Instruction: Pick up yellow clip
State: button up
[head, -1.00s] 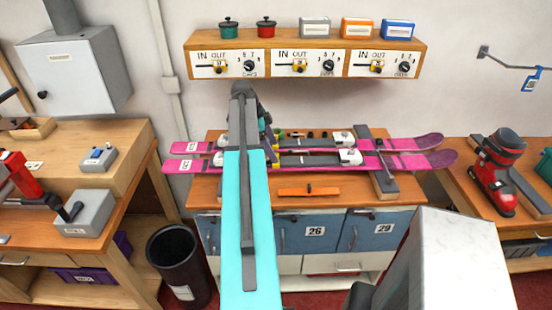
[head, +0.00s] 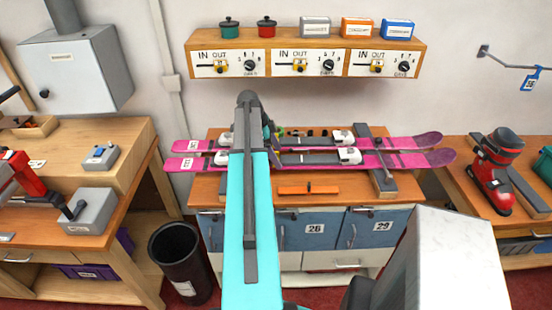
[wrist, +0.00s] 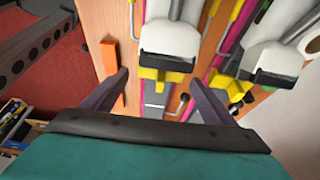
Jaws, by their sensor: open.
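Two yellow parts show in the wrist view, a left one (wrist: 160,76) and a right one (wrist: 222,82), each below a white ski binding. I cannot tell which of them, if either, is the yellow clip. My gripper (wrist: 160,80) is open and empty over the bench. Its fingers stand either side of the left yellow part in the picture, but the depth between them is unclear.
Two pink skis (head: 408,159) with white bindings (head: 349,155) lie across the bench (head: 365,190). An orange tool (head: 308,188) lies in front; it also shows in the wrist view (wrist: 110,62). A dark grey bar (head: 384,182) crosses the skis at right. A shelf (head: 310,38) hangs above.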

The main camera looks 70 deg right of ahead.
jog(key=shift+c, duration=0.2)
jog(key=c, duration=1.1)
jog(key=shift+r, duration=0.2)
jog(key=shift+r+b, duration=1.85)
jog(key=shift+r, duration=2.95)
jog(key=shift+r, duration=0.25)
jog(key=shift+r+p, duration=1.45)
jog(key=shift+r, duration=1.3)
